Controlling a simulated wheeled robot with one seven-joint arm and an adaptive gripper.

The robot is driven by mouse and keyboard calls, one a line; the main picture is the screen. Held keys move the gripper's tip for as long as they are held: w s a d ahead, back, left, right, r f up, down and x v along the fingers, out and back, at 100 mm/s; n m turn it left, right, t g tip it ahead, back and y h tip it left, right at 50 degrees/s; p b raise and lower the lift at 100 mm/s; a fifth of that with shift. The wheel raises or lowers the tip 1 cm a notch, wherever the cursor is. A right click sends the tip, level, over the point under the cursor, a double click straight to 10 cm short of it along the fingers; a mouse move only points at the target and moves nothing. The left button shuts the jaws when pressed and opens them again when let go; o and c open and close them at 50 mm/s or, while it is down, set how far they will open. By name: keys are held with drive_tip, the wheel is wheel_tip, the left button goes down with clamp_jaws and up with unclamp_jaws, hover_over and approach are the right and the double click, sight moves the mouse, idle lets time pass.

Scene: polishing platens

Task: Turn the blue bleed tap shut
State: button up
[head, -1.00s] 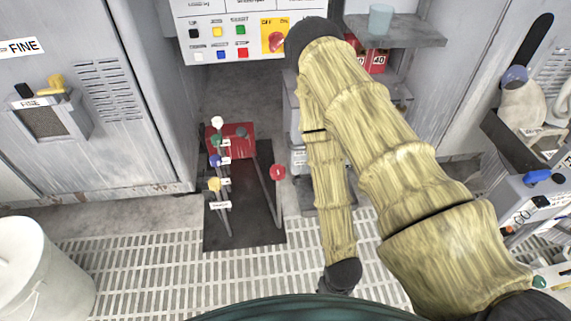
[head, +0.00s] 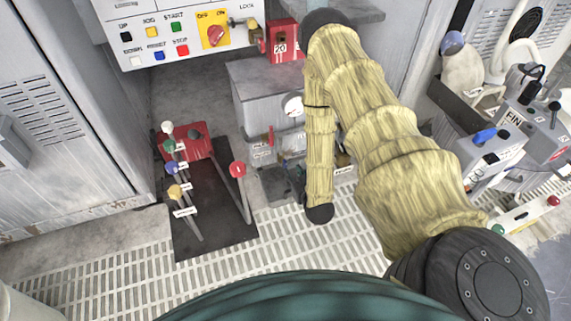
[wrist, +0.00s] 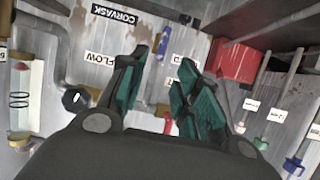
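In the wrist view a small blue piece (wrist: 163,43), likely the blue bleed tap, shows beyond the gap between my fingertips. A red handle (wrist: 168,122) shows low between the fingers. In the head view I cannot make out the gripper or the tap for certain near the piped grey unit (head: 265,85).
A lever stand with coloured knobs has a red block (head: 195,143) beside the piped unit; it also shows in the wrist view (wrist: 235,60). A gauge (head: 292,105) is on the unit. Grated floor (head: 290,235) is open in front.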

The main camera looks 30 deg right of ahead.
sight(286, 165)
drive_tip(key=b+x, duration=0.4)
drive_tip(key=x, duration=0.6)
clamp_jaws()
